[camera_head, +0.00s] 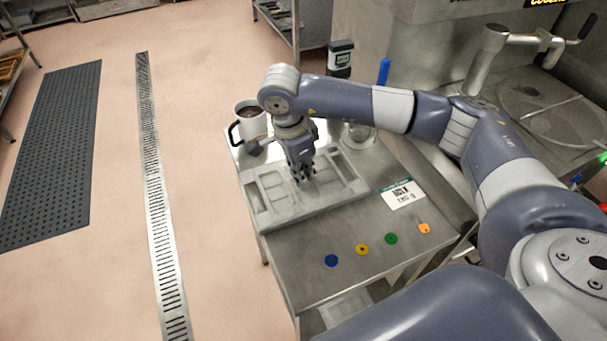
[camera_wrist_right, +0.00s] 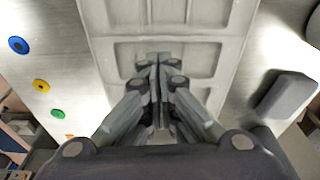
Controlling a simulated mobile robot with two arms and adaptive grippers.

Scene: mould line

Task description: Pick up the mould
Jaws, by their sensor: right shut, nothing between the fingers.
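The mould (camera_head: 268,212) is a grey tray with several rectangular cavities, lying flat on a steel table. It also shows in the right wrist view (camera_wrist_right: 225,50), under the fingers. My right gripper (camera_head: 302,178) points down over the mould's middle. Its fingers are shut together with nothing between them, as the right wrist view (camera_wrist_right: 158,62) shows. The fingertips overlap the mould in both views; I cannot tell whether they touch it. My left gripper is not in view.
On the steel table (camera_head: 310,285) are a mug of dark liquid (camera_head: 251,122), a clear jug (camera_head: 358,136), a printed card (camera_head: 402,194) and blue (camera_head: 331,260), yellow (camera_head: 362,249), green (camera_head: 391,238) and orange (camera_head: 424,228) discs. The floor left is open.

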